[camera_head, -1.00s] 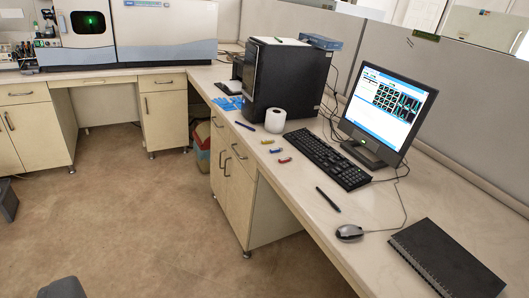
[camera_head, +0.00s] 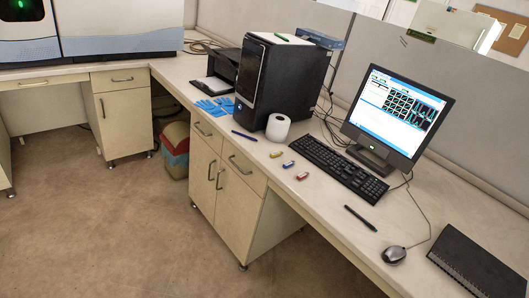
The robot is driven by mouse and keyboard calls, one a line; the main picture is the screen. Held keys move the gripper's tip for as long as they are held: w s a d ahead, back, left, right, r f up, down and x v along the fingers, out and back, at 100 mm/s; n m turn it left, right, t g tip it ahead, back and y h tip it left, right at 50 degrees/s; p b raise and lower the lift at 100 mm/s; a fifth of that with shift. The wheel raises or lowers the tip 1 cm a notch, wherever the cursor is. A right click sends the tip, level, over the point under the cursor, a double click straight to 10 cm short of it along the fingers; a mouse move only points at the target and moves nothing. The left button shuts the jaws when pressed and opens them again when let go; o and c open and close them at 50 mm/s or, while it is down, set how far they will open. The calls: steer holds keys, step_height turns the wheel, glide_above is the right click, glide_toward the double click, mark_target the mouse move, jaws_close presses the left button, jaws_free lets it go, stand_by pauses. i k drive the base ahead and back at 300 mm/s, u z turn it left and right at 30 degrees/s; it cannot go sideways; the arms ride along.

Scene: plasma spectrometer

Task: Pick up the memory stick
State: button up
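Three small stick-like objects lie in a slanting row on the desk, left of the keyboard: a yellow one (camera_head: 276,154), a blue one (camera_head: 288,164) and a red one (camera_head: 302,176). They look like memory sticks, but they are too small to be sure. They lie apart from each other near the desk's front edge. My gripper does not show in this view.
The desk (camera_head: 322,212) also holds a black computer tower (camera_head: 285,75), white paper roll (camera_head: 278,127), blue pen (camera_head: 244,135), blue gloves (camera_head: 212,108), keyboard (camera_head: 337,168), monitor (camera_head: 396,115), black pen (camera_head: 360,217), mouse (camera_head: 394,254) and notebook (camera_head: 480,262). The floor (camera_head: 110,225) in front is open.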

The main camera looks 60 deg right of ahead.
mark_target(287, 164)
steer(key=z, duration=0.3)
steer(key=i, duration=1.15)
steer(key=z, duration=1.15)
steer(key=i, duration=0.5)
steer(key=z, duration=0.25)
steer(key=k, duration=0.9)
steer(key=z, duration=0.2)
steer(key=i, duration=0.9)
steer(key=u, duration=0.1)
